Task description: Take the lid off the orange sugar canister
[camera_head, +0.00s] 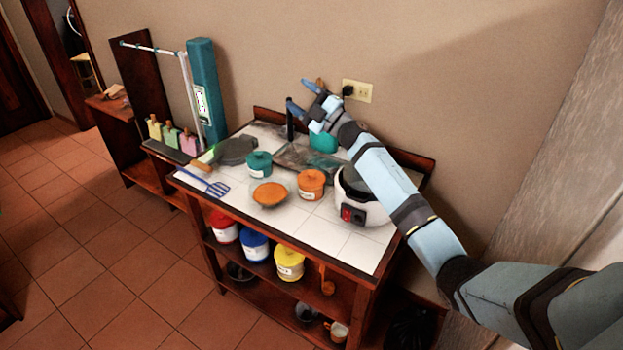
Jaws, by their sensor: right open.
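An orange canister (310,188) with a small pale label stands upright on the white-tiled counter, left of a white cooker. Its orange lid (311,176) appears to be on top; the label is too small to read. My right gripper (298,94) is open and empty. It is up near the back wall, above and behind the canister, well apart from it. My left gripper is not in view.
An orange dish (269,194) and a teal canister (259,165) stand left of the orange canister. The white cooker (354,205) is close on its right, partly behind my arm. A blue spatula (209,184) lies at the counter's left. Several canisters fill the shelf below.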

